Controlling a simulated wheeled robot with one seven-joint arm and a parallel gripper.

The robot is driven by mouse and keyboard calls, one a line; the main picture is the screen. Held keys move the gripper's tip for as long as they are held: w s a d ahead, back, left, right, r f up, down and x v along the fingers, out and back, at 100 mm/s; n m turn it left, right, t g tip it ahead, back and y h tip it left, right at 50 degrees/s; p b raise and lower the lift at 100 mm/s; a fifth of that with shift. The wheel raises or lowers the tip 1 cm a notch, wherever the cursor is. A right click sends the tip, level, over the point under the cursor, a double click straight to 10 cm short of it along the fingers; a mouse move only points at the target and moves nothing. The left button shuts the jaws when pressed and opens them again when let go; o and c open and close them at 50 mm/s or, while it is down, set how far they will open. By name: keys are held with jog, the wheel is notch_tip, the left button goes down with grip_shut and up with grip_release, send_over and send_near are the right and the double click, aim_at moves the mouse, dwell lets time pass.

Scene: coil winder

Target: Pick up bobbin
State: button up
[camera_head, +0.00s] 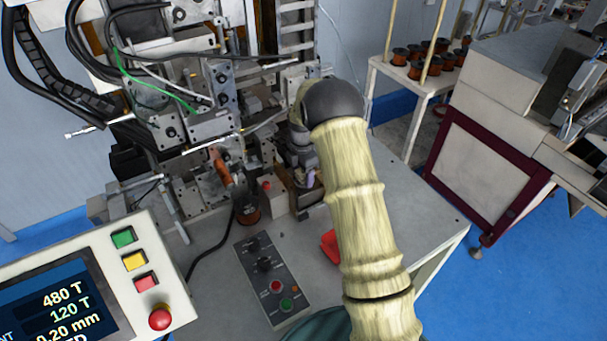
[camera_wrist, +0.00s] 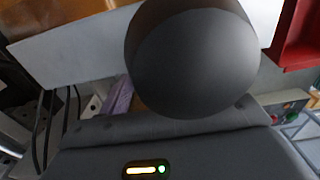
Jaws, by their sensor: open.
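A dark bobbin with copper-coloured winding (camera_head: 248,212) stands on the bench at the foot of the winding machine. Several more copper bobbins (camera_head: 428,55) stand on a pale table at the back right. My gripper (camera_head: 305,182) hangs down below the dark joint of my arm, beside the machine and to the right of the near bobbin, apart from it. It is open, and I see nothing held in it. Its fingertips are small and partly hidden in the head view. In the wrist view a large dark rounded shape fills the centre; no bobbin can be made out there.
The winding machine (camera_head: 205,130) crowds the left. A small box with a red button (camera_head: 275,195) stands between bobbin and gripper. A control box (camera_head: 270,275), a screen panel (camera_head: 75,295) and a red tray (camera_head: 330,246) are in front. The bench's right side (camera_head: 425,220) is clear.

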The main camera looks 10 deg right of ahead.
jog(key=c, duration=1)
jog(key=shift+c, duration=0.2)
jog(key=shift+w+r, duration=0.1)
notch_tip(320, 180, up, 18)
jog(key=b, duration=0.4)
